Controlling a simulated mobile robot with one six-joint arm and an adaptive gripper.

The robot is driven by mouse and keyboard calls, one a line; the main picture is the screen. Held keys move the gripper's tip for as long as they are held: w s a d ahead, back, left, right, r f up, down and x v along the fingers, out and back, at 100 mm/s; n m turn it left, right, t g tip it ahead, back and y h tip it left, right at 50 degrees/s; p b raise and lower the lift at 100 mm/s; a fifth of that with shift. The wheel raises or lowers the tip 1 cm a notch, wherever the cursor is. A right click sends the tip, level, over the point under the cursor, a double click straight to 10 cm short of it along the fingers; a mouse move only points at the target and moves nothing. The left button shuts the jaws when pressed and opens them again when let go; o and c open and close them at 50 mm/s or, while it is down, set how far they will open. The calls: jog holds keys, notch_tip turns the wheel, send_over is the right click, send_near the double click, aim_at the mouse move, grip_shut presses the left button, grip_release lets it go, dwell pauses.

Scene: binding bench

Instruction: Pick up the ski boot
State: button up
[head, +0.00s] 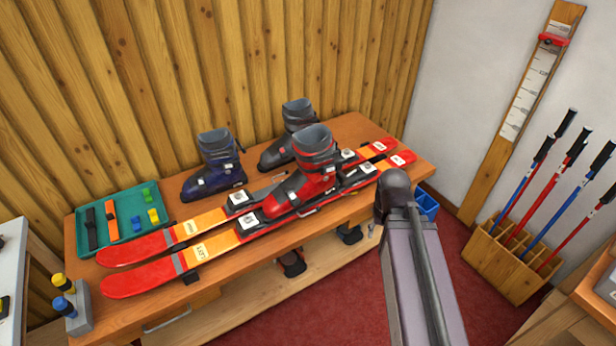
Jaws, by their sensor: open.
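A red ski boot with a dark grey cuff (313,165) stands upright on the red and orange skis (160,273), among their bindings. A dark blue ski boot (216,164) stands on the bench behind the skis, to the left. A black and grey ski boot (297,123) stands farther back, partly hidden by the red one. Part of my arm rises at the lower right, in front of the bench's right end. My gripper is not visible, so I cannot see where it is relative to the boots.
The wooden bench (125,311) holds a teal tray (71,237) with straps and small blocks at left. More boots (291,263) sit on the shelf below. A blue bin (427,205) and a wooden pole rack (497,268) are at right. Red floor is clear between.

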jog(key=shift+o, duration=0.6)
notch_tip(320, 180, up, 22)
jog(key=r+n+p, duration=0.1)
jog(key=n+p, duration=0.6)
jog(key=p, duration=1.6)
send_over(297, 141)
jog(key=a, duration=0.1)
jog(key=shift+s+f+h+b, duration=0.25)
jog(key=shift+s+h+b, duration=0.05)
jog(key=shift+f, duration=0.15)
jog(key=f+b, duration=0.8)
jog(key=shift+w+d, duration=0.15)
jog(key=shift+d, duration=0.1)
jog(key=shift+f+b, duration=0.2)
jog(key=shift+b, duration=0.1)
jog(key=shift+f, duration=0.15)
jog(key=shift+w+d+f+b, duration=0.1)
jog(key=shift+d+f+b, duration=0.1)
jog(key=shift+f+b, duration=1.1)
jog(key=shift+w+d+f+b, duration=0.1)
jog(key=shift+d+f+b, duration=0.05)
jog(key=shift+f+b, duration=1.1)
